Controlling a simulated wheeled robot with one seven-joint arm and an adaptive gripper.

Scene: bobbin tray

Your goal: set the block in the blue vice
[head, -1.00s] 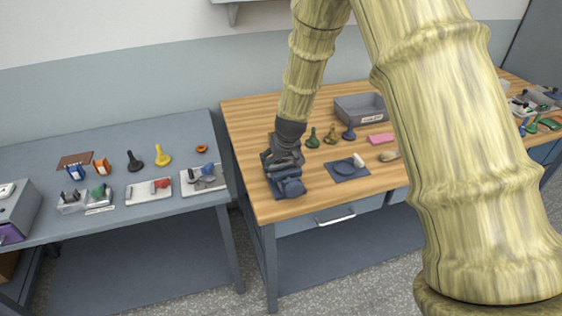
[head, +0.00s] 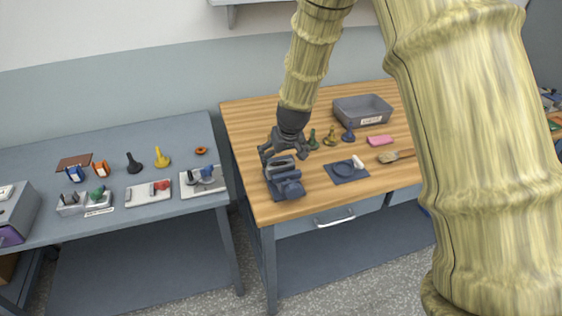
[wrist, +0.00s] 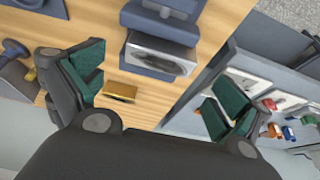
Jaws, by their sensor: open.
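The blue vice (head: 288,188) stands near the front left corner of the wooden bench. In the wrist view the vice (wrist: 153,70) is at the top, with pale metal between its blue parts; I cannot tell whether anything sits in its jaws. A small brass-coloured block (wrist: 120,91) appears on the wood beside the vice, apart from it. It is hidden in the head view. My gripper (head: 276,152) is just behind and above the vice. Its green-padded fingers (wrist: 150,95) are wide apart, with the brass block seen between them, touching neither.
Several pawn-shaped pieces (head: 330,137), a grey bin (head: 362,112), a pink block (head: 380,140) and a brush (head: 392,157) are farther back and right. A grey table (head: 120,224) with fixtures stands left, across a gap.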

